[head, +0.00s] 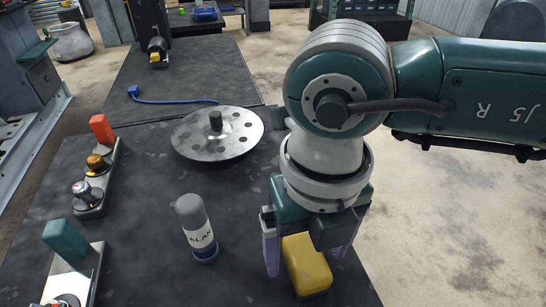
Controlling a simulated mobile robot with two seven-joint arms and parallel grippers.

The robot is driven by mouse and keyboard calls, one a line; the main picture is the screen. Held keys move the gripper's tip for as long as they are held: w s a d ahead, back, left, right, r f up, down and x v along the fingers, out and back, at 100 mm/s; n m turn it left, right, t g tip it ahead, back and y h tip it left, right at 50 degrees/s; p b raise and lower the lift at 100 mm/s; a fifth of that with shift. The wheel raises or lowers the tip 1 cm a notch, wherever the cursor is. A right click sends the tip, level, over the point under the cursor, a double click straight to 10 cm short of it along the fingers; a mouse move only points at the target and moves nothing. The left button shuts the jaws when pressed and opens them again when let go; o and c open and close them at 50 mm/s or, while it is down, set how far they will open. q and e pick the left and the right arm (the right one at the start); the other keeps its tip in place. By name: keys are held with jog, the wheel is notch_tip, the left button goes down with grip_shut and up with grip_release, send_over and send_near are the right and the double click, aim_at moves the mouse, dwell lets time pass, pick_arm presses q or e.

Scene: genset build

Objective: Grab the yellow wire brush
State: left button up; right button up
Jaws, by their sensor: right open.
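A yellow block-shaped thing (308,268), which looks like the wire brush, lies near the right front edge of the dark table. Only its yellow top and side show; no bristles can be made out. My right gripper (305,258) points down over it, with one purple-grey finger to its left and one to its right. The fingers are open, and a gap shows beside the yellow body. The gripper's housing hides the brush's far end. My left gripper is not in view.
A spray can or bottle (196,228) stands left of the gripper. A round metal disc (217,133) with holes lies farther back. Fixtures with a red block (102,128) and a green block (65,240) line the left edge. A blue cable (172,101) lies behind the disc.

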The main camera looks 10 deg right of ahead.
jog(key=shift+f, duration=0.75)
grip_shut()
